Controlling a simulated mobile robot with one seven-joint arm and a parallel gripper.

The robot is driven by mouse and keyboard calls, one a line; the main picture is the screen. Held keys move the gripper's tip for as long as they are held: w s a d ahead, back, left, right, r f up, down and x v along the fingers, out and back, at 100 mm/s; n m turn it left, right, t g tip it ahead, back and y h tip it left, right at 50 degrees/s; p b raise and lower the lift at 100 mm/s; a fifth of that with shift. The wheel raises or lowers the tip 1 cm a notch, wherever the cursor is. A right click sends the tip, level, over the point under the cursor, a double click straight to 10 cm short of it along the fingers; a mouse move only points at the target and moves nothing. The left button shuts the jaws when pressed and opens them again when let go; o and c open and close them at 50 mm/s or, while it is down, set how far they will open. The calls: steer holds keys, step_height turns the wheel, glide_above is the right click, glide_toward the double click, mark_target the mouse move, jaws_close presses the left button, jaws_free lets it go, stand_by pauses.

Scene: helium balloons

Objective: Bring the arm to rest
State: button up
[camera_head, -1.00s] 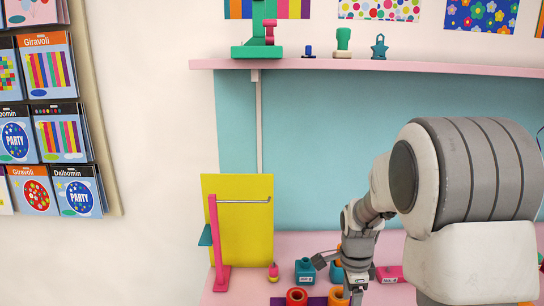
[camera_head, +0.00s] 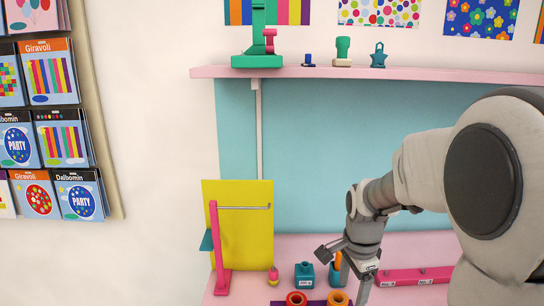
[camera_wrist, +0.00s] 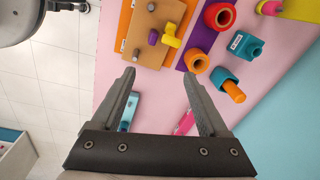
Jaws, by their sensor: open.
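My gripper (camera_wrist: 160,95) is open and empty in the wrist view, its two dark fingers spread apart above the pink table (camera_wrist: 262,93). In the head view my arm comes in from the right and the gripper (camera_head: 358,290) points down at the lower edge, with its fingertips cut off or hard to make out. No object lies between the fingers. Under and around them I see a teal strip (camera_wrist: 130,108) and a pink bar (camera_wrist: 185,122), both partly hidden by the gripper.
A yellow panel (camera_head: 247,250) with a pink stand (camera_head: 216,250) is at left. A pink shelf (camera_head: 420,76) runs above. White floor tiles (camera_wrist: 50,80) lie left of the table.

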steer(key=s+a+r+n+t, duration=0.1)
steer(key=s+r+n+t, duration=0.1)
steer(key=s+r+n, duration=0.4)
steer(key=s+a+r+n+t, duration=0.2)
steer(key=s+r+n, duration=0.4)
steer(key=s+n, duration=0.3)
steer(key=s, duration=0.2)
steer(key=shift+s+t, duration=0.3)
steer(key=shift+s, duration=0.1)
steer(key=shift+w, duration=0.1)
steer(key=w+f+n+g+p, duration=0.2)
steer(key=w+f+n+g, duration=0.15)
steer(key=w+n, duration=0.7)
steer(key=w+f+n+b, duration=0.1)
steer(key=w+f+n, duration=0.1)
steer(key=f, duration=0.4)
steer(key=w+f+n+g+b, duration=0.1)
steer(key=w+f+n, duration=0.2)
steer(key=f, duration=0.4)
steer(key=w+f+n+g+b, duration=0.1)
steer(key=w+f+n+b, duration=0.1)
steer(key=w+f, duration=0.2)
steer(key=shift+w+d+f, duration=0.1)
steer(key=shift+w+f, duration=0.1)
steer(key=shift+f, duration=0.5)
steer(key=shift+w+f, duration=0.2)
steer(key=shift+f, duration=0.5)
steer(key=shift+n, duration=0.25)
